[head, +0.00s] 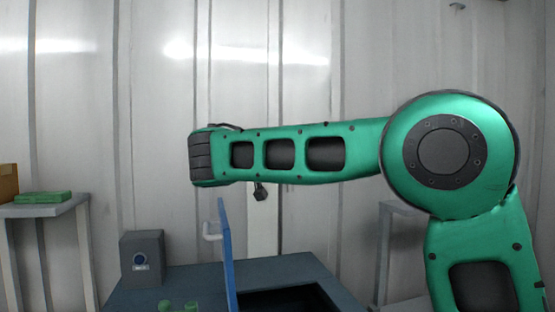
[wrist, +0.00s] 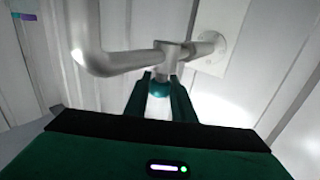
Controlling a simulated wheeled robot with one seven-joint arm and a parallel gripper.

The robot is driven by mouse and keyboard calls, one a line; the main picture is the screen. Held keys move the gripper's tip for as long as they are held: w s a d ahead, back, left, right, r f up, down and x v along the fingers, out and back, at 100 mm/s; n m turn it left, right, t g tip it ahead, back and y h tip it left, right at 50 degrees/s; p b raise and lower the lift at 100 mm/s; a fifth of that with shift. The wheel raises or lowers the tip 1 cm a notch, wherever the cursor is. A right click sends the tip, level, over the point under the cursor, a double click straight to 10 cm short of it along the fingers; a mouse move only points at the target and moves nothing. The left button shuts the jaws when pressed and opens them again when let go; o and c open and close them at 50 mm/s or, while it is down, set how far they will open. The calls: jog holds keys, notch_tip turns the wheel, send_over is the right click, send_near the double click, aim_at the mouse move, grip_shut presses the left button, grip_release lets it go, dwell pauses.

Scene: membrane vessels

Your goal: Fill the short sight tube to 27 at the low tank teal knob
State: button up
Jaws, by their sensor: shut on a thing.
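In the wrist view my gripper (wrist: 160,84) is shut on a teal knob (wrist: 158,88), which sits between its dark green fingertips. The knob hangs at the end of a short stem under a pale grey pipe (wrist: 130,62). A bright white patch shows between the fingers below the knob, and I cannot tell what it is. I cannot make out the short sight tube or any reading of 27 in either view. In the head view my gripper and the knob are not visible.
The pipe meets a pale panel at a round flange (wrist: 212,48). In the head view a blue upright panel (head: 228,255) stands on a dark bench (head: 290,267), with a white bent pipe (head: 211,231) beside it. A grey box (head: 142,258) stands left. A side table (head: 45,209) holds a green block (head: 42,197).

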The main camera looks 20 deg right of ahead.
jog(key=shift+a, duration=0.1)
dwell(0.3)
jog(key=o, duration=1.1)
jog(key=shift+w, duration=0.1)
jog(key=shift+c, duration=0.2)
jog(key=v, duration=1)
jog(key=shift+a, duration=0.25)
jog(key=shift+s, duration=0.25)
